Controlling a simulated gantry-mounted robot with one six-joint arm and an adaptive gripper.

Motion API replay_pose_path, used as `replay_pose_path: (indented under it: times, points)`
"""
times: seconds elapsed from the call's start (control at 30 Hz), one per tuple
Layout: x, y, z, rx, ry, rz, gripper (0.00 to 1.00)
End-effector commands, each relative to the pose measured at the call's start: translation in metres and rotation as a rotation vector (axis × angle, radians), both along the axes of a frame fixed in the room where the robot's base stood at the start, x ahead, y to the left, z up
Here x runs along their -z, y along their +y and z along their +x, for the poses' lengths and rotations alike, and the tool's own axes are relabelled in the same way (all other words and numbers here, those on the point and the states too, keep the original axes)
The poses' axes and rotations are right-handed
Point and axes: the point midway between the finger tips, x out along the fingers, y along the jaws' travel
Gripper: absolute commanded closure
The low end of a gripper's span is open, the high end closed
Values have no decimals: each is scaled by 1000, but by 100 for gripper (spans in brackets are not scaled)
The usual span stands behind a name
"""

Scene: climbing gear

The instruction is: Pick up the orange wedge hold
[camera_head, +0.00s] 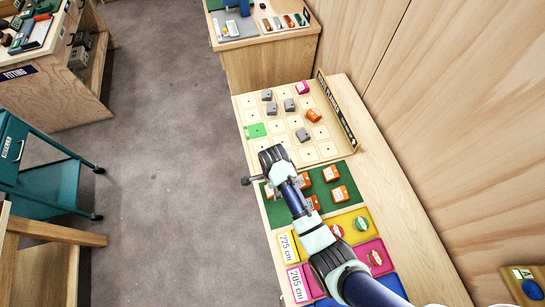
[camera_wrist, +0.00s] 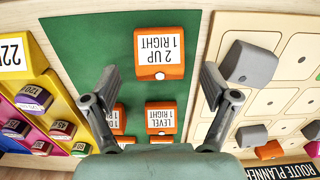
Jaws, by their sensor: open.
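Several orange wedge-shaped blocks with white labels stand on a green mat (camera_wrist: 68,38). In the wrist view, the one reading "2 UP 1 RIGHT" (camera_wrist: 160,62) lies between the fingertips of my gripper (camera_wrist: 159,74). The gripper is open, with clear gaps on both sides of that block. The blocks "LEVEL 1 RIGHT" (camera_wrist: 161,119) and a partly hidden one (camera_wrist: 118,119) sit closer to the gripper's base. In the head view, orange blocks (camera_head: 331,173) show beside my arm, which covers part of the mat. Another orange piece (camera_head: 313,115) is on the planner board.
The route planner board (camera_head: 254,107) holds several grey pieces (camera_head: 271,108) beside the mat. Yellow (camera_head: 351,213) and pink (camera_head: 380,248) trays with small holds are on the other side. A wood wall (camera_head: 450,110) runs along the right; open floor (camera_head: 170,120) is left.

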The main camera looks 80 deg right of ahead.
Motion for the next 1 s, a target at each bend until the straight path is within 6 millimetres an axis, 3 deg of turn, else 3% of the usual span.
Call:
replay_pose_path:
  times: [0.13, 0.4, 0.8, 1.0]
  points:
    - [25, 2, 1, -1, 1, 1, 15]
    - [28, 1, 1, -1, -1, -1, 15]
    - [28, 1, 1, -1, -1, -1, 80]
    - [28, 1, 1, -1, -1, -1, 80]
